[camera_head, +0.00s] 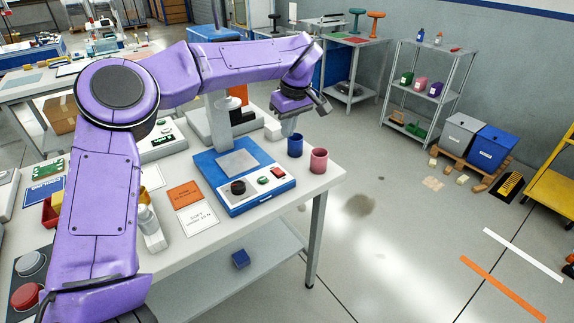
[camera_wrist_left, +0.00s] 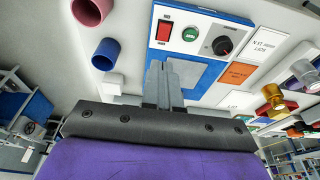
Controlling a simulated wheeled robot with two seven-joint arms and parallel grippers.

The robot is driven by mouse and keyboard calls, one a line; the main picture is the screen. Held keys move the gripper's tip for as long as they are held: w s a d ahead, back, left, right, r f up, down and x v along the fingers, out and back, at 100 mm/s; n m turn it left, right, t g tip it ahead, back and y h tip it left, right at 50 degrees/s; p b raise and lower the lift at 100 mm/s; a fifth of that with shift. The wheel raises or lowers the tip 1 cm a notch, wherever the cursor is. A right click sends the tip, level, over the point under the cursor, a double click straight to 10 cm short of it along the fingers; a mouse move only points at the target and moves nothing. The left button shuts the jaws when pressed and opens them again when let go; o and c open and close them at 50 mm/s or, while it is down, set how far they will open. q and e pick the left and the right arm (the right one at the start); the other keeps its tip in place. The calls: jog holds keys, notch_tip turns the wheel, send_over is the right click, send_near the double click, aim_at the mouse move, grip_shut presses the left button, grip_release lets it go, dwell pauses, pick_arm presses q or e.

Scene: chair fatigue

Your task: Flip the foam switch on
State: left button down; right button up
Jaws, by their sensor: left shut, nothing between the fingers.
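A blue test device (camera_head: 222,180) with a grey plate on top stands on the white table. Its white front panel carries a red rocker switch (camera_head: 278,172), a green round button (camera_head: 264,180) and a black knob (camera_head: 238,187). The red switch (camera_wrist_left: 164,31) shows clearly in the left wrist view; I cannot read a foam label. My left gripper (camera_head: 290,130) is shut and empty, above the table near the device's far right side. In the left wrist view the closed fingers (camera_wrist_left: 162,85) point toward the blue device, apart from the red switch. My right gripper is not in view.
A blue cup (camera_head: 295,146) and a pink cup (camera_head: 319,161) stand right of the device, near the table edge. An orange card (camera_head: 184,196) and a white card (camera_head: 197,219) lie left of it.

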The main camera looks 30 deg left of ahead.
pick_arm(q)
jog(key=p, duration=0.1)
send_near(280, 172)
jog(key=x, duration=0.6)
jog(key=shift+f, duration=0.3)
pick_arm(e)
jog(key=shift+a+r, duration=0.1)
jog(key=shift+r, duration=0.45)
